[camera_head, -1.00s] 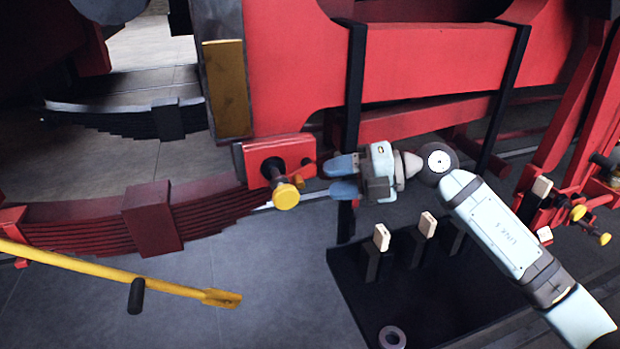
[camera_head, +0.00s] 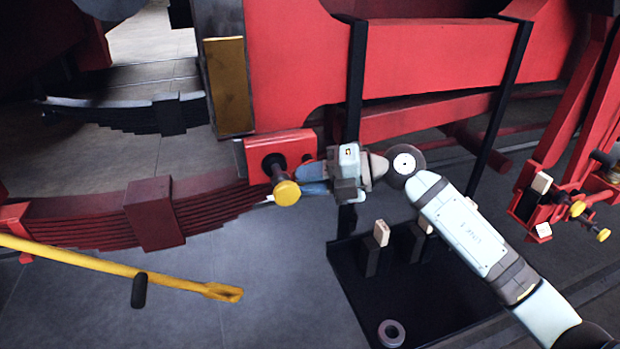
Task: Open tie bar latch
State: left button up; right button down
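A red block (camera_head: 258,152) with a dark round boss and a large yellow knob (camera_head: 287,192) sits at the right end of the red leaf spring (camera_head: 152,215). I cannot tell for sure which part is the tie bar latch. My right gripper (camera_head: 304,180) is at the block's right side, just right of the large yellow knob, with its blue fingers pointing left. The fingers overlap the spot by the block's right edge and hide what is there. Whether they hold something is not clear. My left gripper is not in view.
A yellow lever (camera_head: 165,281) with a black grip crosses the lower left. A black stand (camera_head: 440,300) with upright posts and a grey ring (camera_head: 391,333) lies below my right arm. Another red bracket (camera_head: 548,212) with yellow knobs (camera_head: 578,208) is at the right. Black vertical bars (camera_head: 355,90) stand behind my gripper.

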jog(key=n+h+p, duration=0.1)
jog(key=h+p, duration=0.1)
jog(key=h, duration=0.1)
jog(key=n+t+h+p, duration=0.1)
jog(key=h+p, duration=0.1)
jog(key=h, duration=0.2)
jog(key=d+h+p, duration=0.1)
jog(key=h, duration=0.2)
jog(key=shift+w+f+n+t+h+p, duration=0.15)
jog(key=shift+f+n+t+h+p, duration=0.15)
jog(key=shift+f+n+t+p, duration=0.1)
dwell(0.4)
dwell(0.4)
jog(key=c, duration=1.1)
grip_release()
jog(key=shift+d, duration=0.1)
jog(key=shift+o, duration=0.2)
jog(key=shift+r, duration=0.1)
